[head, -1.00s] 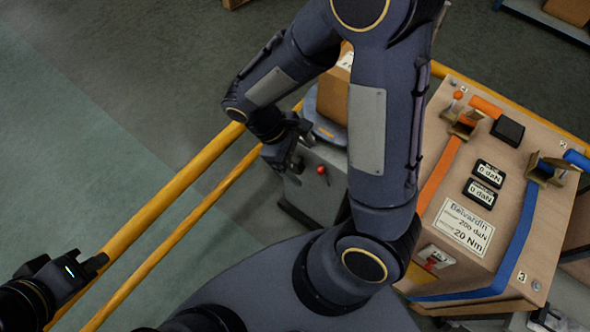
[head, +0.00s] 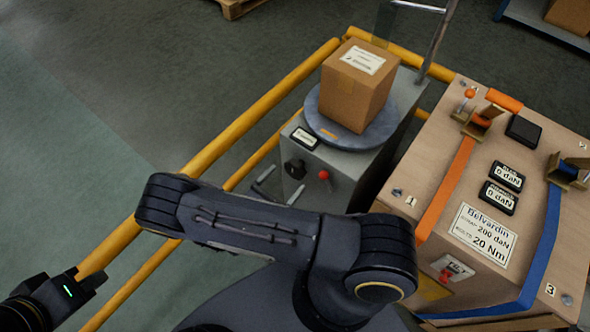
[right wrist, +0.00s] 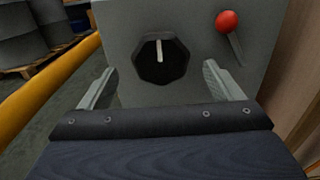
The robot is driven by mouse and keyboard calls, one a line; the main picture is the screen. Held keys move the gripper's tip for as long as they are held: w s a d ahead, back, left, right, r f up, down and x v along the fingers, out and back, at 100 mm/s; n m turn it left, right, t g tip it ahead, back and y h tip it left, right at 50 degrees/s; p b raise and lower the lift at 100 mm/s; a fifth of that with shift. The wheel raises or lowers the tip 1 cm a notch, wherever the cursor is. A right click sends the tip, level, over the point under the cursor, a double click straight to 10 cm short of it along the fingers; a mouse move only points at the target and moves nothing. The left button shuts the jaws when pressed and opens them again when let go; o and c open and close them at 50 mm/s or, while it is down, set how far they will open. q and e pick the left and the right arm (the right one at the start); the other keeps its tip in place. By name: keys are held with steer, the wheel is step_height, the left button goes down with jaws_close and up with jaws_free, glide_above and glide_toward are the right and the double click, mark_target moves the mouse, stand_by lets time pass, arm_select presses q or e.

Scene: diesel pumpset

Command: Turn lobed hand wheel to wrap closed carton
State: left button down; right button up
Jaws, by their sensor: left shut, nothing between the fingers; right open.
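The lobed hand wheel (head: 294,168) is a black knob on the front of a grey machine. In the right wrist view the wheel (right wrist: 162,68) faces me, with a white mark pointing up. The closed carton (head: 345,98), brown with a white label, stands on the machine's round turntable (head: 318,118). My right gripper (head: 280,187) is open, just in front of the wheel. In its wrist view the gripper's fingers (right wrist: 159,80) stand apart at either side of the wheel, not closed on it. My left gripper (head: 97,278) is shut and empty by the yellow rail, at lower left.
A red-knobbed lever (head: 324,175) sits right of the wheel. A yellow rail (head: 215,148) runs along the left. A large strapped crate (head: 440,180) with orange and blue straps stands close on the right. Open floor lies left of the rail.

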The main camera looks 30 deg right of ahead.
mark_target(293, 173)
steer(key=shift+x, duration=2.75)
steer(key=c, duration=1)
steer(key=shift+m, duration=0.3)
steer(key=m+b, duration=0.1)
steer(key=m, duration=0.1)
steer(key=shift+f+m+b, duration=0.15)
steer(key=shift+m+b, duration=0.15)
steer(key=shift+b, duration=0.05)
steer(key=m+b, duration=0.1)
steer(key=m, duration=0.2)
steer(key=shift+m+b, duration=0.3)
steer(key=shift+b, duration=0.05)
steer(key=m+b, duration=0.2)
steer(key=m, duration=0.4)
steer(key=shift+b, duration=0.3)
steer(key=shift+s+m, duration=0.1)
steer(key=shift+m, duration=0.2)
